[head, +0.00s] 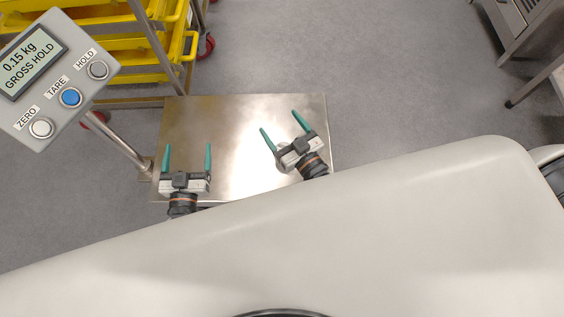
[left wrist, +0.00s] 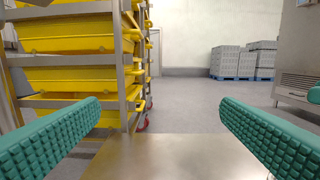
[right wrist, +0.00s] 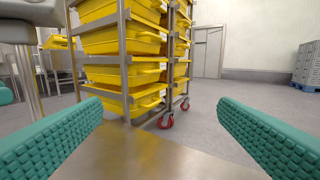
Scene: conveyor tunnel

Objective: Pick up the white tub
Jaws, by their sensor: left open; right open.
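No white tub shows in any of the three views. My left gripper (head: 187,158) is open and empty over the left part of the steel scale platform (head: 235,120). My right gripper (head: 282,124) is open and empty over the right part of that platform, turned toward the upper left. The wrist views show the green ridged fingers spread apart with nothing between them. The platform's visible top is bare; its near edge is hidden behind my own pale body.
A scale display (head: 38,75) reading 0.15 kg GROSS HOLD stands on a post (head: 120,139) at the platform's left. A wheeled rack (right wrist: 124,60) holds yellow trays (left wrist: 68,37) beyond the platform. Grey crates (left wrist: 243,62) stand on blue pallets farther off. Floor right of the platform is clear.

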